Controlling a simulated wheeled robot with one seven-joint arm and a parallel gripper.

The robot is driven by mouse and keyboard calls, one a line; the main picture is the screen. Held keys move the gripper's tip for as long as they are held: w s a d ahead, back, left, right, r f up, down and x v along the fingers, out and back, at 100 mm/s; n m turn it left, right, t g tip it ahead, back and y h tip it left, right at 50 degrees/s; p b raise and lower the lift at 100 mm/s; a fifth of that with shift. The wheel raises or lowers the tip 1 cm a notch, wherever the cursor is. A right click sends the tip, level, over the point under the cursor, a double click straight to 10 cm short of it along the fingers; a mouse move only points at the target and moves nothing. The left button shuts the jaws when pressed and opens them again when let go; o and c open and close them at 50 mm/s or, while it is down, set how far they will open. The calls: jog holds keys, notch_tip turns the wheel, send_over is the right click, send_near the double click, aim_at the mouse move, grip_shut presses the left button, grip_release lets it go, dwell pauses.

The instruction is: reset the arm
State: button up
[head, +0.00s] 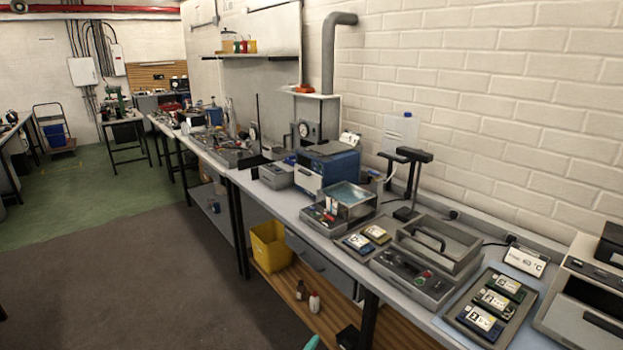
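My arm and gripper cannot be made out in the head view. A small teal piece shows at the bottom edge, too cut off to identify. The long grey workbench (285,203) runs along the white brick wall from the lower right to the far left. On it stands a grey device with a handled lid frame (435,245) and a control panel with a red button. To its left are a clear-topped water bath (350,197) and a blue box-shaped instrument (327,165).
A dark tray (462,316) with several labelled cards and a grey oven-like unit (583,312) stand at the right. A yellow bin (270,247) and two small bottles sit on the wooden lower shelf. The dark floor (130,270) at left is clear.

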jog(key=s+a+f+m+y, duration=0.1)
jog(key=s+a+f+m, duration=0.15)
jog(key=s, duration=0.55)
jog(key=s+a+f+m+y, duration=0.2)
jog(key=s+m, duration=0.1)
jog(key=s, duration=0.6)
jog(key=s+a+f+m+y, duration=0.1)
jog(key=s+a+f+m, duration=0.15)
jog(key=s, duration=0.55)
jog(key=s+d+r+m+t, duration=0.1)
jog(key=s+d+r+m, duration=0.1)
jog(key=s+r+m, duration=0.4)
jog(key=s+d+r+m+t, duration=0.1)
jog(key=s+r+m, duration=0.4)
jog(key=s, duration=1.2)
notch_tip(320, 180, up, 4)
jog(key=shift+s+d+r+m+y, duration=0.15)
jog(key=shift+d+m+y, duration=0.25)
jog(key=shift+d, duration=0.45)
